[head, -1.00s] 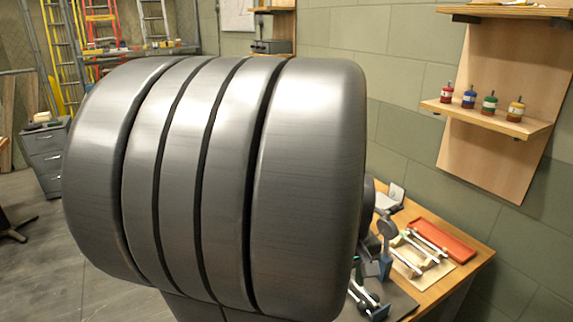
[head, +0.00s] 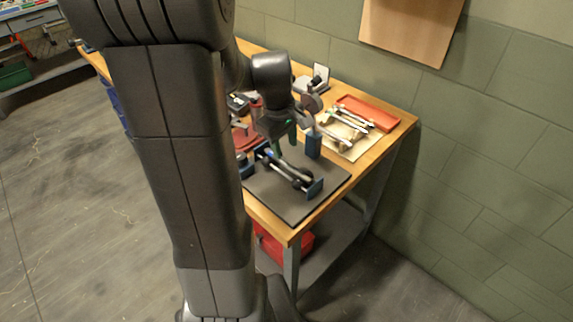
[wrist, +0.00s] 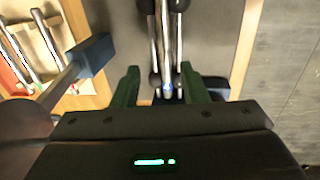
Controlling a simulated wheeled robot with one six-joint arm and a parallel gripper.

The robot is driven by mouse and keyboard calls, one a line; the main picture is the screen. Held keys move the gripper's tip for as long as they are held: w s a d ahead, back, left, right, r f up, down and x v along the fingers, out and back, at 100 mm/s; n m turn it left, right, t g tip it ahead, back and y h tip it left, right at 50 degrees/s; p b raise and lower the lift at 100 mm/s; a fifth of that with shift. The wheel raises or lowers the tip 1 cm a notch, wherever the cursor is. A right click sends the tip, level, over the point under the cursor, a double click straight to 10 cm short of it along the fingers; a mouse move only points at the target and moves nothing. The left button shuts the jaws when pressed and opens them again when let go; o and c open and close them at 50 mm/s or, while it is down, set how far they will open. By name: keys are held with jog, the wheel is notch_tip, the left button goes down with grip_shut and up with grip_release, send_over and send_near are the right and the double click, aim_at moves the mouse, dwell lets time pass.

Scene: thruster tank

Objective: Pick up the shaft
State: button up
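Silver shafts (head: 343,132) lie across a pale wooden rack at the bench's right end; shafts also show at the left of the wrist view (wrist: 16,50). A fixture with blue end plates (head: 315,188) stands on a dark mat, with parallel silver rods (wrist: 165,40) and black round parts between the plates. I cannot tell which piece is the named shaft. My gripper (head: 286,142) is above the fixture's far end. In the wrist view its green fingers (wrist: 158,88) are apart, with the rod ends showing between them. I see nothing held.
A blue post (head: 313,145) stands between the fixture and rack; it shows in the wrist view (wrist: 93,54). A red tray (head: 369,112) lies behind the rack. The dark mat (head: 290,213) has bare room in front. My arm hides the bench's left part.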

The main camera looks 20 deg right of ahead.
aim_at(285, 162)
notch_tip(285, 162, down, 5)
jog(key=shift+w+f, duration=0.1)
dwell(0.3)
grip_shut()
